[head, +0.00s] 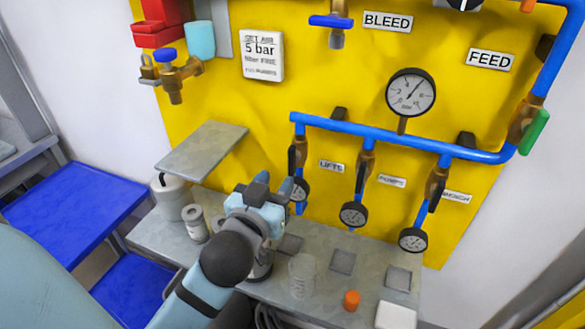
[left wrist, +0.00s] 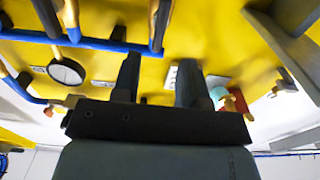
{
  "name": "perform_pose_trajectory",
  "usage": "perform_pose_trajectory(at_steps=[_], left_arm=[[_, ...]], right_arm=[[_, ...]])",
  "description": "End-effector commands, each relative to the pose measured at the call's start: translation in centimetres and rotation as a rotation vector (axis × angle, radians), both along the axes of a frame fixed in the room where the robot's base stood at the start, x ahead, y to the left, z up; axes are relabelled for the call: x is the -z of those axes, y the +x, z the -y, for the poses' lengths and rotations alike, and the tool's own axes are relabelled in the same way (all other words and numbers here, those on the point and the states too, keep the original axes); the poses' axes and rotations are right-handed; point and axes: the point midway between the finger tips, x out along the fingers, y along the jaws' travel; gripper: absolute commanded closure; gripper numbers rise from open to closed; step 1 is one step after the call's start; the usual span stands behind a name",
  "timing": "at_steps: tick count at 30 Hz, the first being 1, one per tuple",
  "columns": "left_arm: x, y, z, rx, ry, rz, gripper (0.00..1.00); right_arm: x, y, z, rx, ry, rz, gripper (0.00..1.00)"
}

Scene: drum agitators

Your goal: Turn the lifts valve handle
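The lifts valve handle (head: 292,160) is a dark lever on a brass valve at the left drop of the blue pipe, left of the LIFTS label (head: 332,167). It points roughly downward along the drop. My left gripper (head: 277,186) is just below and left of it, in front of the panel, and appears apart from it. In the left wrist view my left gripper (left wrist: 158,78) has two dark fingers spread with a clear gap and nothing between them. The brass valve at that pipe end (left wrist: 158,22) shows above the fingers there. My right gripper is in neither view.
Beside it hang two similar valves, PUMPS (head: 364,172) and the rightmost (head: 435,188), with gauges below. A grey plate (head: 202,150) juts out left of my gripper. The grey shelf (head: 325,255) below carries a canister (head: 195,223), a clear cup (head: 302,275) and an orange item (head: 351,300).

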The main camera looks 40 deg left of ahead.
Motion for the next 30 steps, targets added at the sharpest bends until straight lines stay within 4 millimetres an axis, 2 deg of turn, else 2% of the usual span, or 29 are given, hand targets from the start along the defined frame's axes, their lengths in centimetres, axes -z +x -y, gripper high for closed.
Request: perform_pose_trajectory(at_steps=[1, 6, 10, 15, 27, 30], left_arm=[[0.3, 0.7, -0.1, 0.001, 0.003, 0.005, 0.61], [0.1, 3.3, -0.8, 0.001, 0.003, 0.003, 0.61], [-0.3, 5.7, -1.4, 0.000, 0.002, 0.001, 0.61], [-0.1, 7.6, -1.8, 0.001, 0.001, -0.001, 0.61], [0.0, 8.2, -2.0, 0.001, -0.001, -0.001, 0.61], [0.0, 8.2, -2.0, 0.001, -0.001, -0.001, 0.84]], right_arm=[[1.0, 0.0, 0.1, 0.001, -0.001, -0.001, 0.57], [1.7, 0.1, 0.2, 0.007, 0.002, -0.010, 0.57], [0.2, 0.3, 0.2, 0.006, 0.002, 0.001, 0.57], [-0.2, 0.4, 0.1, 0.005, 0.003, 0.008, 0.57], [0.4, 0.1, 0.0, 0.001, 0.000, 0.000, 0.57], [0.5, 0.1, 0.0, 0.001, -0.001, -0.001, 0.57]])
